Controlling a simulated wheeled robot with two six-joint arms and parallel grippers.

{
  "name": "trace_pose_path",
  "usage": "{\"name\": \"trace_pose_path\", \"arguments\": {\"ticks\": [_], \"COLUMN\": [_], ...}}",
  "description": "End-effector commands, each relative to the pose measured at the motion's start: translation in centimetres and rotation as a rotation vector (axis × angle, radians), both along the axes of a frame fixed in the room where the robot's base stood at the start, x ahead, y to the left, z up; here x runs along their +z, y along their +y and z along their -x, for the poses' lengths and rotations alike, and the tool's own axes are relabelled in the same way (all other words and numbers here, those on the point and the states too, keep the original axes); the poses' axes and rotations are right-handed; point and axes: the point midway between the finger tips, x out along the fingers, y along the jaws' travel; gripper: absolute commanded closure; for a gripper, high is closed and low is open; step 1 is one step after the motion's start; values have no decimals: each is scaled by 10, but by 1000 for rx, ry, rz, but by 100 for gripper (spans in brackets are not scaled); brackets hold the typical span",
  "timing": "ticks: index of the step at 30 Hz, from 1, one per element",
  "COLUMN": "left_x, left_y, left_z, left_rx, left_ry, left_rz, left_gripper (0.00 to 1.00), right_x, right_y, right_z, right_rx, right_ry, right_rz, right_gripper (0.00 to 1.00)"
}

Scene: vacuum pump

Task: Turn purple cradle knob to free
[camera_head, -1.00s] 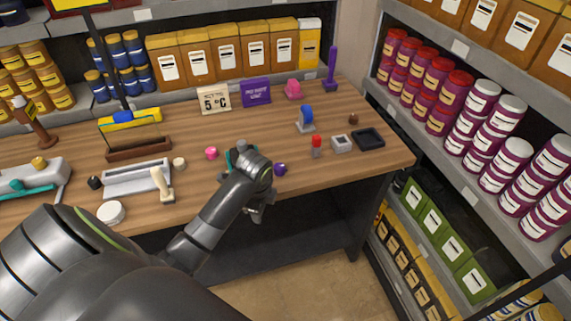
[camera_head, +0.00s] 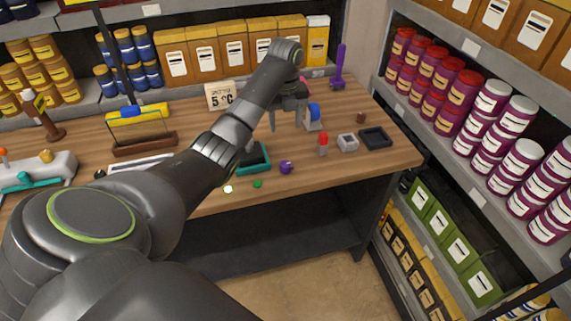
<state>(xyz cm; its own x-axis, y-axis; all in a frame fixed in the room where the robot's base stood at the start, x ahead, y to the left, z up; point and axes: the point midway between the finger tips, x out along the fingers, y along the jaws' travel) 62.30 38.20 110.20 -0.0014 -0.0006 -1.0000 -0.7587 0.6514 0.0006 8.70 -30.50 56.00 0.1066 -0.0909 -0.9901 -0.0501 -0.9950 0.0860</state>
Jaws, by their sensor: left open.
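A small round purple knob (camera_head: 286,167) sits at the front edge of the wooden bench, right of a teal tray (camera_head: 262,158). I cannot tell its turned position at this size. My left gripper (camera_head: 286,117) is open, pointing down over the bench behind the knob and apart from it. Its fingers are just left of a blue rounded piece (camera_head: 314,112) on a grey stand. A tall purple upright object (camera_head: 339,67) stands at the back right. My left arm hides part of the bench's back, including most of a purple sign. My right gripper is out of view.
A red-topped piece (camera_head: 323,144), a small grey box (camera_head: 347,143) and a black tray (camera_head: 375,138) stand right of the knob. A green button (camera_head: 257,184) is at the front edge. A "5 °C" card (camera_head: 219,96) stands behind. Shelves of tubs flank the right.

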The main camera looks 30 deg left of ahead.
Motion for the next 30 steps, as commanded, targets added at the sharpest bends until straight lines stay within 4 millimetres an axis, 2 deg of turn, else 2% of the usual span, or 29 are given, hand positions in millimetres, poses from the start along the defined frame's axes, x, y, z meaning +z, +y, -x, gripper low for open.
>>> {"name": "trace_pose_path", "arguments": {"ticks": [3,21,23,30], "left_x": [-19,-88,-96,-141], "left_y": [0,0,-1,-1], "left_z": [0,0,1,1], "left_rx": [1,2,3,3], "left_ry": [0,-1,3,2], "left_rz": [0,0,2,1], "left_gripper": [45,45,45,45], "right_x": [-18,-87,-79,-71], "right_y": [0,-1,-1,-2], "right_z": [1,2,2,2], "right_rx": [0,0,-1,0], "right_ry": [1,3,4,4], "right_rz": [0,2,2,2], "right_gripper": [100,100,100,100]}}
